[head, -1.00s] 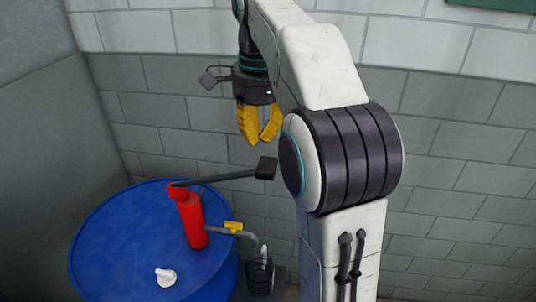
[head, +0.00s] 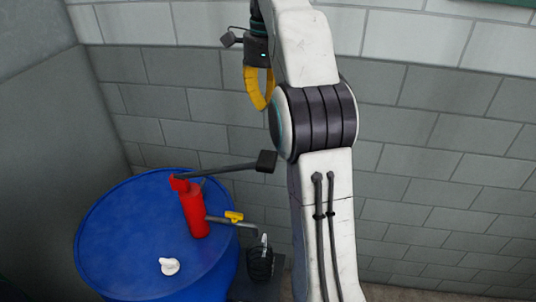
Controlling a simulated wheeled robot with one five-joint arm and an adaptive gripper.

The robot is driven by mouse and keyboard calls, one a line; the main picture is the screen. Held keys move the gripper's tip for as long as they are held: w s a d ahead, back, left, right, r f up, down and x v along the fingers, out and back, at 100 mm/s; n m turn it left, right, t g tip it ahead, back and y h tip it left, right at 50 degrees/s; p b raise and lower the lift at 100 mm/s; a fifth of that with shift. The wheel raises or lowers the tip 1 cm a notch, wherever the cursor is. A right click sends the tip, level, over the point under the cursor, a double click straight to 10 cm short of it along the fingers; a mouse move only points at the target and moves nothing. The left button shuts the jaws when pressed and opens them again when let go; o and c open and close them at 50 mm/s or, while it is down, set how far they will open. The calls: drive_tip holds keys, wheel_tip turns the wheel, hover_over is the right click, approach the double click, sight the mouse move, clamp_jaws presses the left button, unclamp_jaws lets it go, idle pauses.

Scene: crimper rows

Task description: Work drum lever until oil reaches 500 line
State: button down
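A red drum pump (head: 195,212) stands upright on a blue drum (head: 110,235). Its dark lever (head: 225,168) reaches right from the pump top, slightly raised, to a black grip (head: 266,161). A grey spout with a yellow part (head: 234,217) runs right from the pump and bends down over a dark container (head: 260,263). Any oil level or 500 line is too small to tell. My gripper (head: 261,106), with yellow fingers, hangs above the lever grip in the picture, apart from it. Its fingers overlap in this view and my arm is close beside them. I see nothing held.
A white cap-like piece (head: 169,266) sits on the drum top near its front. The container stands on a dark base (head: 242,290) close to the drum. A grey block wall (head: 440,180) runs behind, and a plain grey wall (head: 35,150) bounds the left.

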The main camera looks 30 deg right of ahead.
sight(268, 161)
wheel_tip(268, 161, down, 14)
drive_tip(key=b, duration=0.5)
idle(0.5)
wheel_tip(268, 161, down, 14)
drive_tip(key=s+d+b, duration=0.2)
drive_tip(key=b, duration=0.7)
drive_tip(key=shift+s+b, duration=0.25)
drive_tip(key=shift+b, duration=0.1)
drive_tip(key=shift+f, duration=0.1)
drive_tip(key=s+d+r+p, duration=0.1)
drive_tip(key=d+r+p, duration=0.1)
drive_tip(key=r, duration=0.5)
drive_tip(key=s+d+r+p, duration=0.2)
drive_tip(key=r+p, duration=0.1)
drive_tip(key=r, duration=0.4)
drive_tip(key=shift+s+d, duration=0.2)
drive_tip(key=shift+s, duration=0.05)
